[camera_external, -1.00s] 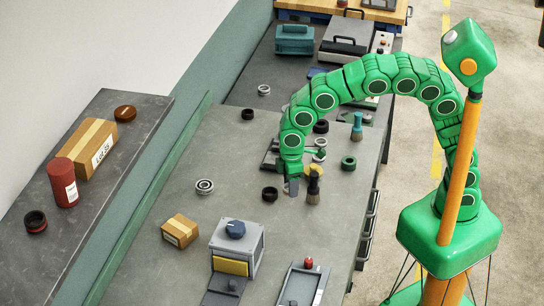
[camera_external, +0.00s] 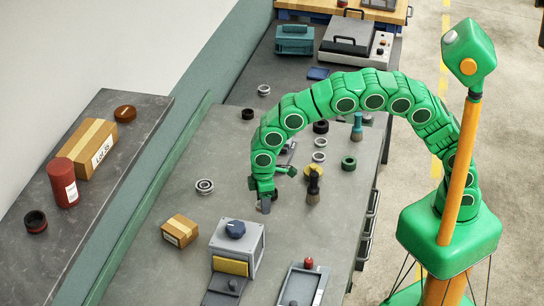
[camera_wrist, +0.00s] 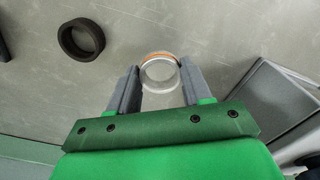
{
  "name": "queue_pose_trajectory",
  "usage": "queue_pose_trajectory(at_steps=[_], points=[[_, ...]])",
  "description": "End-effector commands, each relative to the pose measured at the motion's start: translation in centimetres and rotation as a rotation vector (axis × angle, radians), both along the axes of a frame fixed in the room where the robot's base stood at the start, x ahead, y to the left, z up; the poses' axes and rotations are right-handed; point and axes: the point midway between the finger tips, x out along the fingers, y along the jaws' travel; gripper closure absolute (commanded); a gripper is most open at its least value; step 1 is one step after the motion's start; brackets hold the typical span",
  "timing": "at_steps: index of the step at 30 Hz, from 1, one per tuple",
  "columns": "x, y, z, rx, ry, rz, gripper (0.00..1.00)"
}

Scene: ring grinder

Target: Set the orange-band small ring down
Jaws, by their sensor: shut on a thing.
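The small ring with an orange band (camera_wrist: 158,56) is pale metal and sits between the two grey fingers of my gripper (camera_wrist: 160,74) in the wrist view. The fingers are shut on its sides, and its open hole faces the camera. The ring is too small and covered to make out there. I cannot tell whether it touches the bench.
A dark ring (camera_wrist: 80,38) lies up and left of my fingers in the wrist view. The grey box machine (camera_external: 237,243), a cardboard box (camera_external: 180,231), a bearing-like ring (camera_external: 204,186) and a dark upright brush (camera_external: 314,187) stand around.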

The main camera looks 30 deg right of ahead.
Motion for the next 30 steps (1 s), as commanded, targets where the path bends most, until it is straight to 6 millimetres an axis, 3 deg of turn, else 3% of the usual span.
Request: queue_pose_trajectory(at_steps=[7,14,26,27,30], points=[[0.3,0.6,-0.8,0.000,0.000,0.000,0.83],[0.2,0.5,-3.8,-0.004,0.003,0.001,0.83],[0.3,0.5,-4.1,-0.001,0.000,0.000,0.83],[0.3,0.5,-4.0,-0.001,0.000,0.000,0.45],[0.3,0.5,-4.0,-0.001,0.000,0.000,0.30]])
